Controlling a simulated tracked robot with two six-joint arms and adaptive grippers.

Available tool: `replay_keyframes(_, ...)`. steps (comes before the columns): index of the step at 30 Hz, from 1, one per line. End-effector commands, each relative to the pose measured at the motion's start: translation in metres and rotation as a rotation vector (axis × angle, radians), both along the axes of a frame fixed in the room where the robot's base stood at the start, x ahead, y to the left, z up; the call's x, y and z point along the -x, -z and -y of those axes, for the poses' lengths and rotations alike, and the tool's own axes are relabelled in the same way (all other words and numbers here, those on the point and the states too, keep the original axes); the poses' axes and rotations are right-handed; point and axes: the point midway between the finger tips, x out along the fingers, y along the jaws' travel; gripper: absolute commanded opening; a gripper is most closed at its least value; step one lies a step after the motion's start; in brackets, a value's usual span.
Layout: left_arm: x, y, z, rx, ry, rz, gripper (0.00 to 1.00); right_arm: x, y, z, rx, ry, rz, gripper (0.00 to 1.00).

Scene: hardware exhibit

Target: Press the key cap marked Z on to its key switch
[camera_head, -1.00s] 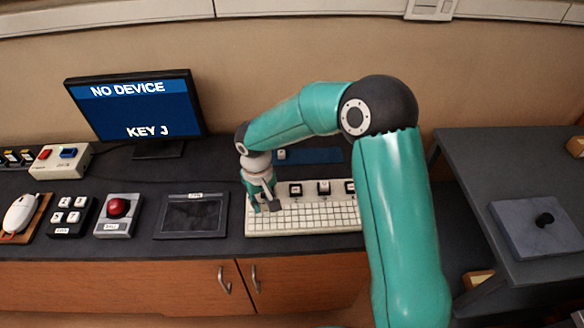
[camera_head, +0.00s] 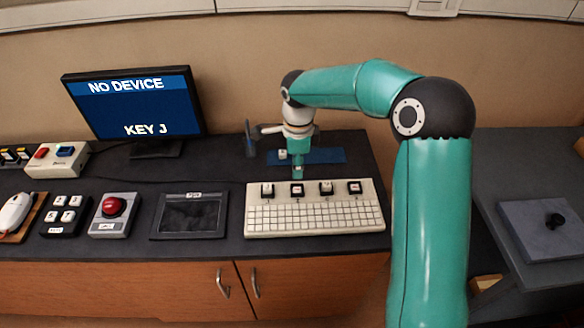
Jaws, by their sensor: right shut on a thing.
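The cream keyboard (camera_head: 314,230) lies on the dark bench. Along its back edge stand several black key switches (camera_head: 354,187) with pale tops or marks; I cannot read any letter. My right gripper (camera_head: 297,173) points down at the front edge of the blue mat (camera_head: 328,157), just behind the second switch from the left. It is shut on a small pale piece that looks like a key cap, mostly hidden by the fingers. Another white cap (camera_head: 283,154) sits on the mat just left of the fingers. My left gripper is not in view.
A monitor (camera_head: 130,105) reads "NO DEVICE" and "KEY J". Left of the keyboard are a dark tablet (camera_head: 189,216), a red button box (camera_head: 114,212), a white-key pad (camera_head: 66,214) and a mouse (camera_head: 15,212). A side table (camera_head: 500,165) stands right.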

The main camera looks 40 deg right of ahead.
Motion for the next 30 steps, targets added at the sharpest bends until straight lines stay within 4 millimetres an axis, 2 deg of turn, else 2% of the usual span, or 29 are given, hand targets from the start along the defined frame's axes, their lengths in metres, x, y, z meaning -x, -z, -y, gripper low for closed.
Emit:
replay_keyframes(18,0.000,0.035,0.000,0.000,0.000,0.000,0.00,0.000,0.051,0.000,0.001,-0.004,-0.001,0.13)
replay_keyframes(30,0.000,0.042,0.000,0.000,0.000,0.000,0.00,0.000,0.059,-0.001,0.001,-0.005,-0.001,0.13)
